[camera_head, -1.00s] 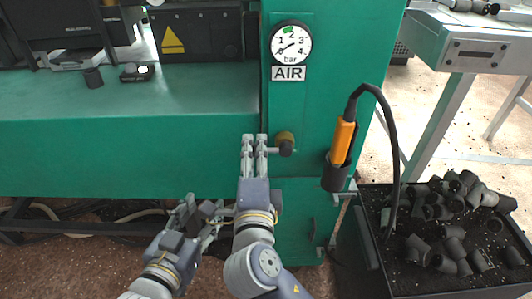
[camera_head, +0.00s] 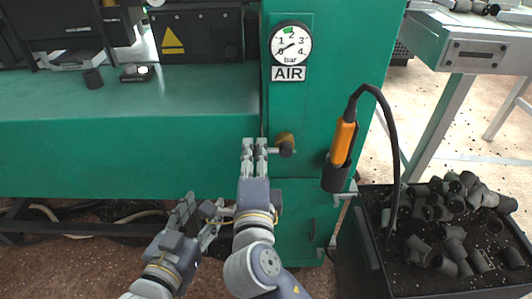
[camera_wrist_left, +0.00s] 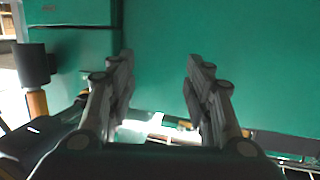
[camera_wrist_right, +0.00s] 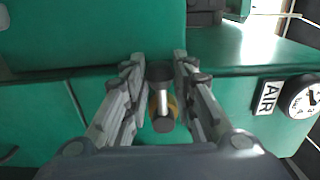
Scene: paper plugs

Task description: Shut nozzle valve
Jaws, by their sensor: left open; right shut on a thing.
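The nozzle valve (camera_head: 286,140) is a brass body with a grey bar handle on the green cabinet front, below the air gauge. In the right wrist view the valve (camera_wrist_right: 162,108) sits between the fingers, its grey bar pointing toward the camera. My right gripper (camera_head: 255,146) is shut on the valve handle; the exact contact is hard to see. The same gripper shows in its wrist view (camera_wrist_right: 159,72). My left gripper (camera_head: 204,212) is open and empty, low and left of the right one. In its wrist view the fingers (camera_wrist_left: 160,80) are apart before green panelling.
The air gauge (camera_head: 291,44) is above the valve. An orange-handled tool (camera_head: 343,142) sits in a black holder right of it, its black hose hanging down. A bin of dark pipe fittings (camera_head: 378,262) stands at lower right. The green bench (camera_head: 130,150) extends left.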

